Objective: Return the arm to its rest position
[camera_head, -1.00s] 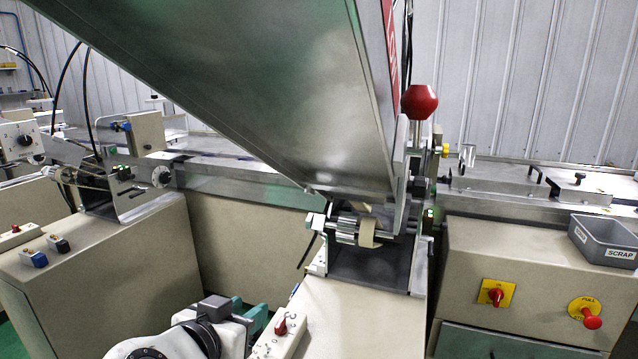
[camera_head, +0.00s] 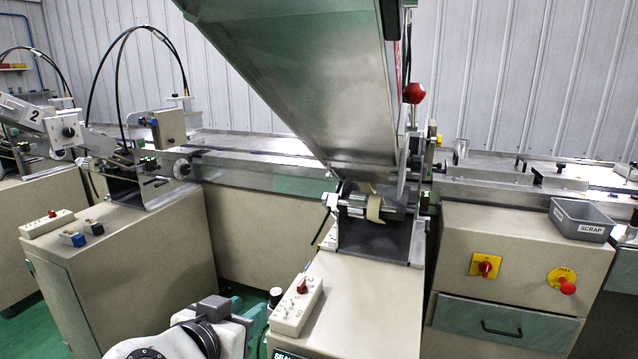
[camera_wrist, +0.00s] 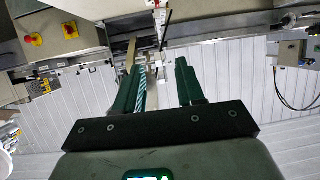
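My gripper (camera_wrist: 158,85) shows in the wrist view with two dark green fingers apart and a gap between them. A pale striped strip lies along the inner side of the left finger; I cannot tell what it is. Nothing is visibly clamped across the gap. In the head view my white and black arm (camera_head: 195,332) is low at the bottom edge, left of the machine's front cabinet. The gripper itself cannot be made out there.
A large metal hopper (camera_head: 310,80) slants over rollers (camera_head: 365,206) in the middle. A switch box (camera_head: 297,307) stands close right of my arm. A grey scrap bin (camera_head: 583,219) sits on the right cabinet (camera_head: 515,250). Green floor shows at lower left.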

